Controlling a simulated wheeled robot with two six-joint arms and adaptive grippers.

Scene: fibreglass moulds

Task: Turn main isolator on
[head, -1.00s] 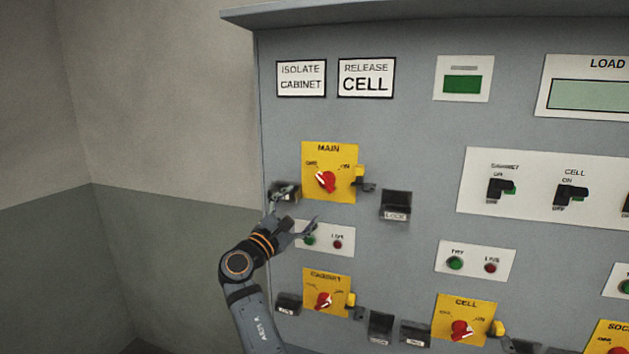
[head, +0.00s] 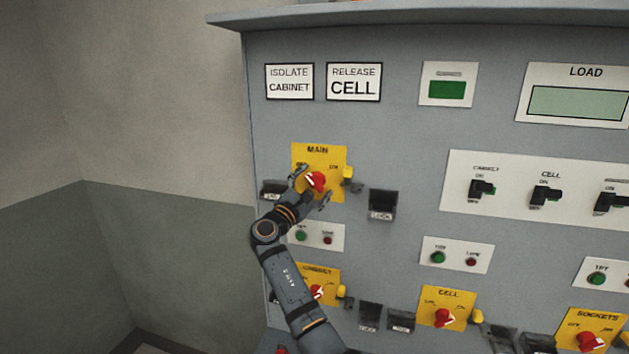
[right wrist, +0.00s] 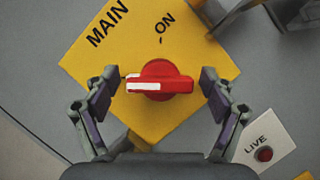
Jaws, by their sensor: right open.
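The main isolator is a yellow plate (head: 332,155) marked MAIN with a red rotary knob (head: 317,181) at its middle. In the right wrist view the red knob (right wrist: 172,78) has a white mark on its left end, turned away from the ON label, towards the plate's OFF side. The OFF label is not visible there. My right gripper (head: 312,187) is open around the knob. In the wrist view its fingers (right wrist: 159,82) stand on either side of the knob's ends, with small gaps. My left gripper is out of view.
A yellow tab (head: 347,172) and a dark tagged holder (head: 382,203) sit right of the plate. A white TRY/LIVE lamp plate (head: 330,236) is below. Similar CABINET and CELL (head: 444,300) isolators are lower. Free wall is at left.

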